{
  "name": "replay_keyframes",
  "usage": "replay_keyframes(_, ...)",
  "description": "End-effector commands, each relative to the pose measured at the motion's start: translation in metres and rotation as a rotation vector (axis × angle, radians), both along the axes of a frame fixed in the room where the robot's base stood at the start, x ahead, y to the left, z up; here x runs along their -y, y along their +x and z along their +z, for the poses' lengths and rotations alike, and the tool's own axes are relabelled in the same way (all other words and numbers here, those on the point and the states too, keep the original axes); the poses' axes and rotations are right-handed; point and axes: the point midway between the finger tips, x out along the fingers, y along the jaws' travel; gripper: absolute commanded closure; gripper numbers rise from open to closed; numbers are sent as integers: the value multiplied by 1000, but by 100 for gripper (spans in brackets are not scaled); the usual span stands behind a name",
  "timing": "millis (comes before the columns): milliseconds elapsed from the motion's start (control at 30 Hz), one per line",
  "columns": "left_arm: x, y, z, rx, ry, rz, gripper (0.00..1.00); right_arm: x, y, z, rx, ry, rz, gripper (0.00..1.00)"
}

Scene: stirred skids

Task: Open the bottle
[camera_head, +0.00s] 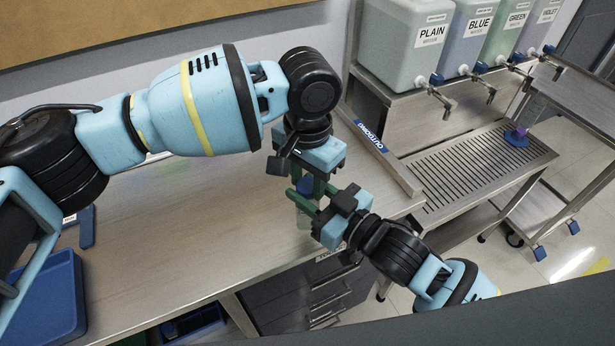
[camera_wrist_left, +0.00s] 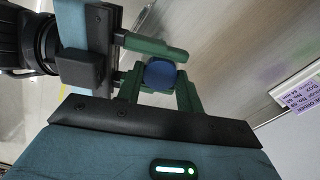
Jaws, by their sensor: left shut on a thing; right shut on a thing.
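The bottle (camera_head: 304,219) has a pale, see-through body and a blue cap (camera_head: 306,187). It stands near the front edge of the metal worktop, partly hidden by my grippers. My left gripper (camera_head: 309,184) reaches down from above and is shut on the cap. The cap's round blue top (camera_wrist_left: 160,73) shows in the left wrist view between green fingers. My right gripper (camera_head: 304,205) comes in from the right, below the left one, and is shut on the bottle's body. In the left wrist view the right gripper's fingers (camera_wrist_left: 153,65) lie either side of the bottle.
The worktop (camera_head: 190,215) is clear to the left of the bottle. A blue tray (camera_head: 55,300) is at lower left. A metal bar with a blue label (camera_head: 372,140) runs along the right edge. Beyond are a slatted drain stand (camera_head: 470,170) and labelled dispensers (camera_head: 408,50) with taps.

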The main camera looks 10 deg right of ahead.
Motion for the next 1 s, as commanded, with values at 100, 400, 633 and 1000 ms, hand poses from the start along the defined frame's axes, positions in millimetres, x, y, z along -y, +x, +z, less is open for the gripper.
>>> replay_keyframes(100,1,0,0,-2,-2,111,90,0,0,0,-1,-1,-1,100)
replay_keyframes(400,0,0,0,0,-2,238,91,1,1,0,-1,-2,-2,100)
replay_keyframes(633,0,0,0,0,-2,235,54,1,0,-1,-1,-2,-2,100)
replay_keyframes(1000,0,0,2,0,-2,234,42,0,0,0,-1,-1,-1,100)
